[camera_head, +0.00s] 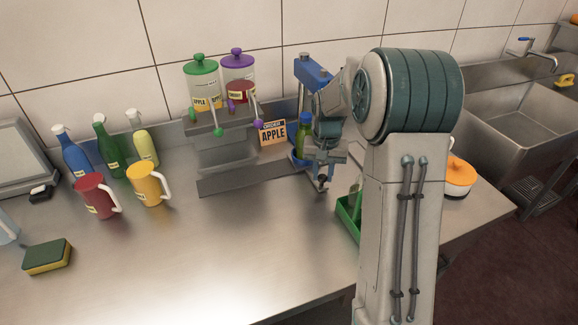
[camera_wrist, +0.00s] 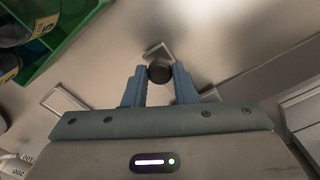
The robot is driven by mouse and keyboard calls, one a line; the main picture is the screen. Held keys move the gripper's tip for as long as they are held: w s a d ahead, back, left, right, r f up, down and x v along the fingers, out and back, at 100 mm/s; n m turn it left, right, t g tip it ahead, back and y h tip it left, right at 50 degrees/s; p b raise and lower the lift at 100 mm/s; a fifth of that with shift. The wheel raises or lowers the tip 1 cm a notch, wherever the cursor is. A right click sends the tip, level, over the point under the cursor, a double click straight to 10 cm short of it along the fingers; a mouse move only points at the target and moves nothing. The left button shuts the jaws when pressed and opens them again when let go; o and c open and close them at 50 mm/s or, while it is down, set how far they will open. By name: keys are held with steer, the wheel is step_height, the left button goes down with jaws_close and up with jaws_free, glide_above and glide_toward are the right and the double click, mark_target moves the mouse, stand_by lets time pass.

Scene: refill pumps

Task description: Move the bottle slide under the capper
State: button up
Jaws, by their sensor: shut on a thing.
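My gripper (camera_head: 322,172) is low at the right end of a grey metal rail (camera_head: 235,182) on the counter. In the wrist view its two blue fingers (camera_wrist: 160,76) are closed around a round black knob (camera_wrist: 160,72), which seems to be the slide's handle. The knob also shows at the fingertips in the head view (camera_head: 322,184). A green bottle (camera_head: 303,138) stands upright just behind my gripper, near the blue capper (camera_head: 313,70). My arm hides part of the capper and the slide, so I cannot tell whether the bottle is exactly under it.
Left of the capper stand a dispenser with green-lidded (camera_head: 201,80) and purple-lidded (camera_head: 238,66) jars and an APPLE sign (camera_head: 273,132). A green crate (camera_head: 347,218) is close on the right. Bottles and jugs (camera_head: 148,186) stand left.

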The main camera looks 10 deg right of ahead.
steer(key=shift+w+d+p, duration=0.2)
steer(key=shift+w+d, duration=0.05)
steer(key=shift+d, duration=0.9)
steer(key=shift+w+d+p, duration=0.2)
steer(key=shift+d, duration=0.95)
steer(key=o, duration=0.9)
step_height(320, 180, up, 14)
steer(key=shift+f, duration=0.1)
